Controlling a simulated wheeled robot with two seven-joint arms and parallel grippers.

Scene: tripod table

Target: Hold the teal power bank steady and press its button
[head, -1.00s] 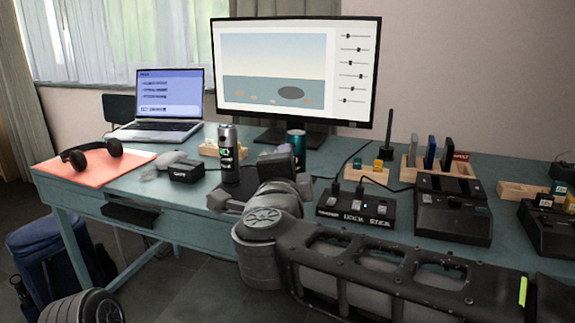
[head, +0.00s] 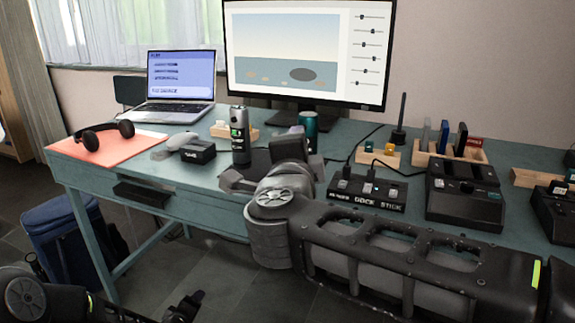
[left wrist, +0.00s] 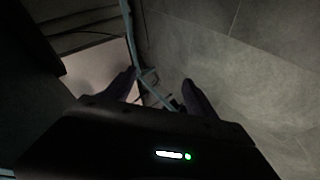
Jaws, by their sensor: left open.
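A teal cylinder (head: 308,128) stands upright on the table behind my right arm, its lower part hidden. I cannot tell whether it is the power bank, and no button shows on it. A silver and black cylinder (head: 239,138) with a small green display stands upright to its left. My right gripper (head: 238,181) is low over the table's front part, in front of this cylinder; its fingers are dark and partly hidden. My left gripper (head: 186,305) is low in front of the table, away from the objects. In the left wrist view its fingers (left wrist: 160,90) are apart with nothing between them.
A black dock (head: 368,190) and a larger black device (head: 464,190) stand right of my right gripper. A small black box (head: 197,152), headphones (head: 103,135) on an orange mat, a laptop (head: 180,85) and a monitor (head: 305,55) are further left and back. A blue bag (head: 62,240) stands on the floor.

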